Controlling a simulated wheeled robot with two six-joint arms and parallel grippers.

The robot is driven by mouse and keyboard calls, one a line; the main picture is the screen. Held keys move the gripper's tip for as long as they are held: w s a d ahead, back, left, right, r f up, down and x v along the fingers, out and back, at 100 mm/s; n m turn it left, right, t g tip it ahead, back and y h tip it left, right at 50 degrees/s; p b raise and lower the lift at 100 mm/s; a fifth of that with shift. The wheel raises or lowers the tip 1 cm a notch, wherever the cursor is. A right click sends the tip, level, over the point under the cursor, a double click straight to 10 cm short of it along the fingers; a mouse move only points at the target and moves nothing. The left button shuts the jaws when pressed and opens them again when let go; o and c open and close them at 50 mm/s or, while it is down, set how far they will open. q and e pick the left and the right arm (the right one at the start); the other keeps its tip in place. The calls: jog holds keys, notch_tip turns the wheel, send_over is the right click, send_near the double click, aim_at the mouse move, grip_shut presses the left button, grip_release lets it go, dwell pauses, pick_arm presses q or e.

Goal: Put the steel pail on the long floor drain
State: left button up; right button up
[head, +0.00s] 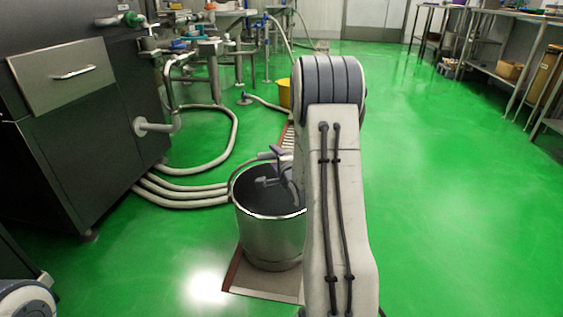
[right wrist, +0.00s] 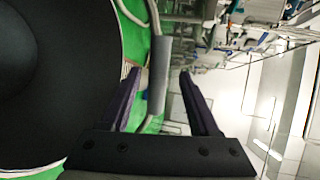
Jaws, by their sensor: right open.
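The steel pail (head: 262,238) stands upright on the long floor drain (head: 268,284), whose near end shows in front of the pail's base. My right arm hides the pail's right side. The pail's dark inside fills the left of the right wrist view (right wrist: 50,75). Its bail is raised, with a grey grip (right wrist: 159,75). My right gripper (head: 268,182) is at the pail's top. In the right wrist view its two fingers (right wrist: 160,92) are apart, with the grey grip showing between them; contact cannot be told. My left gripper is out of view.
A dark machine cabinet (head: 75,125) stands at the left, with pale hoses (head: 185,198) on the floor reaching close to the pail. A yellow bucket (head: 284,93) is behind. Steel tables (head: 500,70) line the right. The green floor at right is clear.

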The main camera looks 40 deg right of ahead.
jog(key=p+v, duration=0.3)
jog(key=v, duration=0.5)
jog(key=s+a+n+g+y, duration=0.2)
jog(key=a+n+g+y, duration=0.45)
jog(key=a+n, duration=1.45)
jog(key=s+a+r+n+g, duration=0.1)
jog(key=s+a+n+g, duration=0.3)
jog(key=s+a, duration=0.4)
jog(key=s+a+r+n+g, duration=0.1)
jog(key=s+a+n+g, duration=0.3)
jog(key=s+a, duration=0.5)
jog(key=s, duration=0.7)
jog(key=shift+a+r+n, duration=0.3)
jog(key=shift+a+r, duration=0.05)
jog(key=shift+r, duration=0.1)
notch_tip(320, 180, up, 55)
jog(key=p, duration=5.4)
jog(key=shift+p, duration=0.35)
